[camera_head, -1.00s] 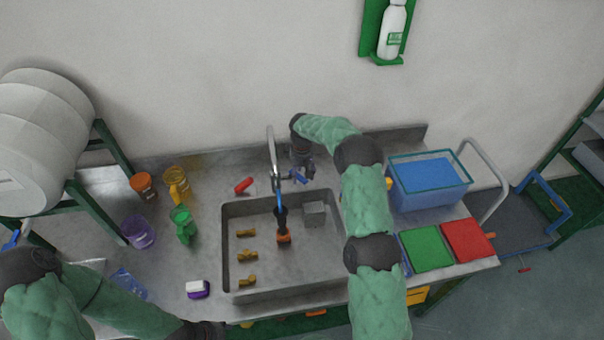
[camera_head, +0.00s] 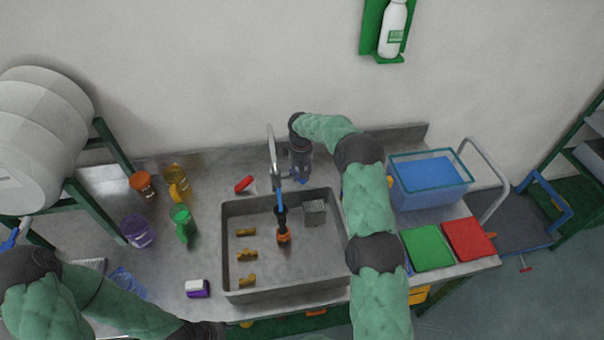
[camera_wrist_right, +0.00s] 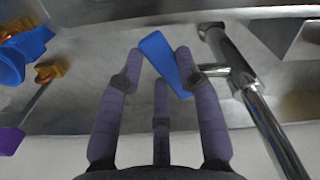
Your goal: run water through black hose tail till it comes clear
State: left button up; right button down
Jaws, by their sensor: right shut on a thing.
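The chrome tap (camera_head: 272,150) stands behind the sink (camera_head: 228,285) and also shows in the right wrist view (camera_wrist_right: 248,90). My right gripper (camera_head: 302,175) is at the tap; in the wrist view its fingers (camera_wrist_right: 160,68) are shut on the blue tap lever (camera_wrist_right: 163,62). The black hose tail (camera_head: 281,216), with an orange end (camera_head: 284,238), is in the sink below the spout. A narrow blue strip (camera_head: 279,197) runs between spout and tail; I cannot tell whether it is water. My left gripper (camera_head: 208,330) is at the bottom edge, its fingers not clear.
Several brass fittings (camera_head: 246,255) and a grey block (camera_head: 314,212) are in the sink. Orange, yellow, green and purple containers (camera_head: 137,232) stand left, with a white-purple block (camera_head: 198,289). A blue bin (camera_head: 428,190) and green and red pads (camera_head: 426,249) lie right.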

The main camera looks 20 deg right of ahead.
jog(key=m, duration=0.1)
jog(key=a+m+b, duration=0.1)
jog(key=m, duration=0.1)
jog(key=shift+s+a, duration=0.1)
jog(key=shift+s, duration=0.05)
jog(key=shift+a+m+b, duration=0.3)
jog(key=shift+a+m, duration=0.1)
jog(key=shift+m, duration=0.7)
jog(key=c, duration=0.8)
grip_release()
jog(key=shift+c, duration=0.2)
notch_tip(320, 180, up, 12)
jog(key=shift+f, duration=0.1)
